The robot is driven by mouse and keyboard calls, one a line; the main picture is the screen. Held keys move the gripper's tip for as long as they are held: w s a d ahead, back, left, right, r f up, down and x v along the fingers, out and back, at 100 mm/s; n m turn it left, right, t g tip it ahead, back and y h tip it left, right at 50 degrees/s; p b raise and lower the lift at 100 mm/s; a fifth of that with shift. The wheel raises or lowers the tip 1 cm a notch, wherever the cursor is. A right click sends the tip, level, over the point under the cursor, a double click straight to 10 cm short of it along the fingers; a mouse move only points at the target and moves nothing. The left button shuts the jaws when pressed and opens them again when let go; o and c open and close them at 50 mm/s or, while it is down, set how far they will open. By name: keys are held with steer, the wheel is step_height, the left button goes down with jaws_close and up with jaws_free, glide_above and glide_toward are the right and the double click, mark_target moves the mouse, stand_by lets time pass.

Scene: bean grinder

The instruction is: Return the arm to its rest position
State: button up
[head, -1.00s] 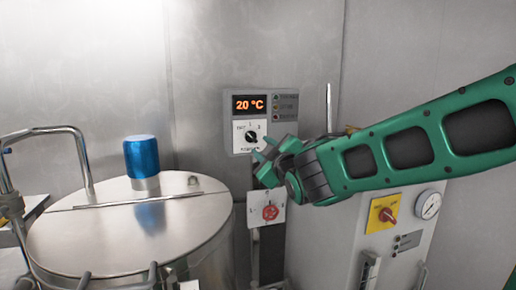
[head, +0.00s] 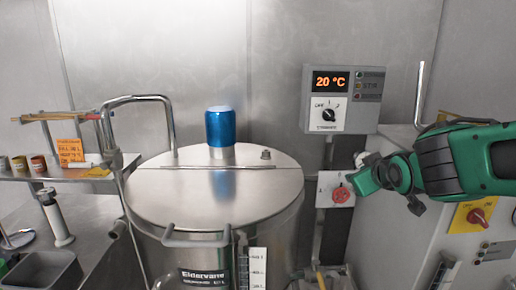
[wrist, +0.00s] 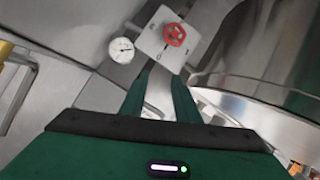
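My green arm reaches in from the right in the head view, with my gripper (head: 366,176) just right of a red valve knob (head: 342,195) on a white plate. In the wrist view my gripper (wrist: 162,82) shows two green fingers with a gap between them and nothing held. The red knob (wrist: 174,34) lies beyond the fingertips there, and I see no contact with it. The control box (head: 341,99) above reads 20 °C and has a black dial (head: 330,114).
A steel vessel (head: 150,196) with a blue-capped lid stands left of my gripper. A shelf (head: 80,172) with small cups is at far left. A yellow switch panel (head: 466,219) is below my arm. A gauge (wrist: 121,50) shows in the wrist view.

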steer(key=s+d+f+m+g, duration=0.1)
steer(key=s+f+m+g, duration=0.25)
steer(key=s+f, duration=0.4)
steer(key=s+d+f+m+g, duration=0.2)
steer(key=s+f+g, duration=0.25)
steer(key=s, duration=0.55)
steer(key=s+d+m+g, duration=0.2)
steer(key=s+d, duration=0.3)
steer(key=s, duration=0.2)
steer(key=s+d+m+g+y, duration=0.1)
steer(key=s+d+m+g, duration=0.1)
steer(key=s, duration=0.6)
steer(key=d+m, duration=0.1)
steer(key=d, duration=0.1)
steer(key=shift+s+d+f+m+g, duration=0.3)
steer(key=shift+d+m, duration=0.05)
steer(key=shift+w+f, duration=0.25)
steer(key=shift+w, duration=0.4)
